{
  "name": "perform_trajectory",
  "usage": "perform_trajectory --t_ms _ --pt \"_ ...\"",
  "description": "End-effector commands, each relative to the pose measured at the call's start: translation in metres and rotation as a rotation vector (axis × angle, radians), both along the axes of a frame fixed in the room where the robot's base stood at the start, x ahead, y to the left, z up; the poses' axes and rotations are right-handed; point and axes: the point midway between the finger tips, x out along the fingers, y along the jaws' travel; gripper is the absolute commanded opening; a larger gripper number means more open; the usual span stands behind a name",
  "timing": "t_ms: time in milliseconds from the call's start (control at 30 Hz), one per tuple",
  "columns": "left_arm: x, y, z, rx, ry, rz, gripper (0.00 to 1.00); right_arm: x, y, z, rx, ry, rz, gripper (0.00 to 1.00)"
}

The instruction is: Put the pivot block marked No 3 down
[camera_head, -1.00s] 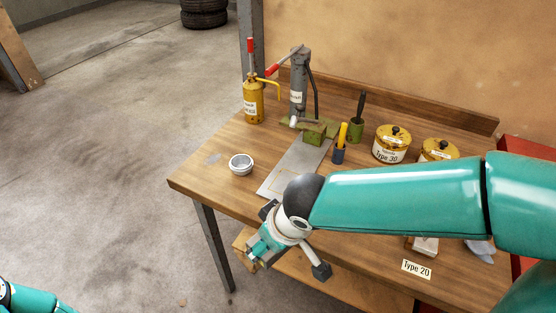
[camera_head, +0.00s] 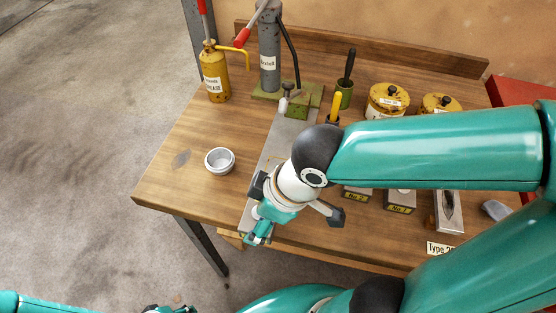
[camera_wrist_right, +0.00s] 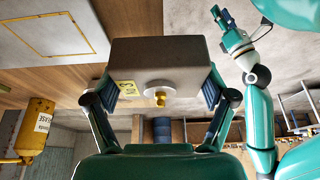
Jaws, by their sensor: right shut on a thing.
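My right gripper (camera_head: 262,228) is over the front-left part of the bench in the head view. In the right wrist view its two fingers (camera_wrist_right: 160,95) are shut on a grey pivot block (camera_wrist_right: 165,62), which has a yellow label ending in 3 and a brass fitting. In the head view my gripper and arm mostly hide this block. A grey steel plate (camera_head: 284,140) with yellow outlines lies near the gripper; it also shows in the right wrist view (camera_wrist_right: 85,20). My left gripper (camera_wrist_right: 240,30) looks open and empty, off to the side.
Blocks marked No 2 (camera_head: 357,193) and No 1 (camera_head: 400,205) stand right of the gripper. A white cup (camera_head: 220,160) is left of the plate. A grey press (camera_head: 269,55), a yellow grease can (camera_head: 214,75) and yellow tins (camera_head: 387,100) stand behind.

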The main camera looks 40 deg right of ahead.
Motion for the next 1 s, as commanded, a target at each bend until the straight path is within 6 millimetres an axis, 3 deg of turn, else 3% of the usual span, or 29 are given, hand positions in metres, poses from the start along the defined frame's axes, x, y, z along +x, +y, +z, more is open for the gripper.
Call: perform_trajectory --t_ms 500,767,1000 --pt "0.000 0.000 0.014 0.000 -0.001 0.000 0.40 0.077 -0.087 0.002 0.001 0.000 -0.002 0.16" --pt "0.000 0.000 0.016 0.000 -0.001 0.000 0.40 0.090 -0.102 -0.001 0.000 -0.001 0.006 0.16" --pt "0.000 0.000 0.017 0.000 -0.001 0.000 0.40 0.090 -0.101 -0.029 0.000 0.002 0.007 0.16"
